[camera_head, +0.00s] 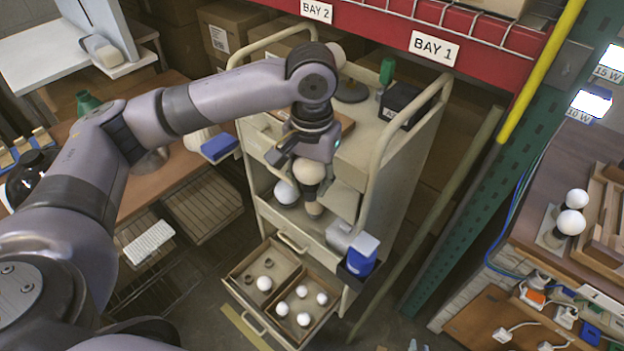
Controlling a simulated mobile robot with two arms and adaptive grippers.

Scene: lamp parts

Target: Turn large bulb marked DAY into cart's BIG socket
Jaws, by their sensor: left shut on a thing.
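My left gripper (310,160) points down over the cart (425,125) and is shut on a large white bulb (308,172). The bulb hangs with its globe up and its darker base down. A small tan round piece (313,208) stands right under the base, on the cart's middle level; it may be the socket, and I cannot tell whether they touch. No DAY or BIG marking is readable. Another white bulb (286,192) sits just left of the held one. My right gripper is not in view.
An open drawer (290,325) below holds several small white bulbs. A blue container (361,254) hangs at the cart's right front. The cart's handrails rise on both sides of the arm. Two white bulbs (571,222) stand on the right bench.

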